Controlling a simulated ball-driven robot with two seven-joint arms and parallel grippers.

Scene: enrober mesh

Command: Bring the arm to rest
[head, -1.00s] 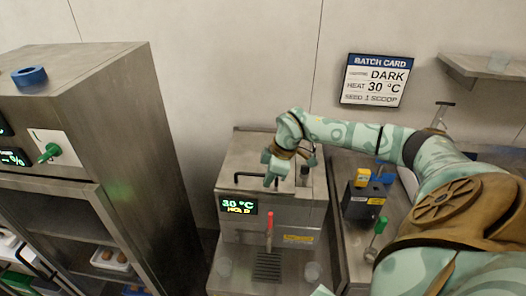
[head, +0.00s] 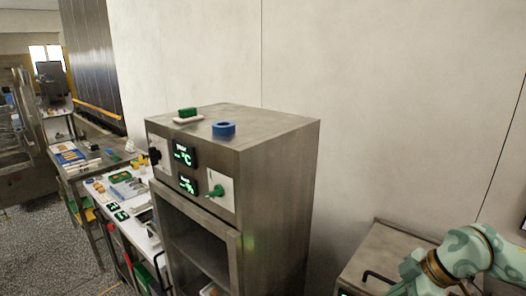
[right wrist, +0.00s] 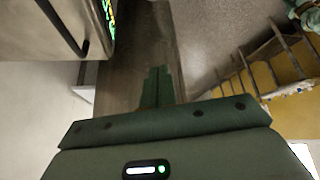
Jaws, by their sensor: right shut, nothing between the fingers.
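My right arm (head: 470,252), pale green with brown joints, reaches in at the lower right of the head view, above a steel machine (head: 385,245). The fingers of my right gripper (right wrist: 158,86) show in the right wrist view, dark green, shut together and empty. They point along a dull steel surface (right wrist: 135,60), apparently without touching anything, though the gap is hard to judge. In the head view the gripper end is cut off by the bottom edge. My left gripper is not in view.
A tall steel cabinet (head: 275,150) with green displays stands mid-view. On its top are a blue ring (head: 223,129) and a green block on a white base (head: 187,114). A cluttered bench (head: 125,185) lies left. A dark handle (right wrist: 62,25) is near my gripper.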

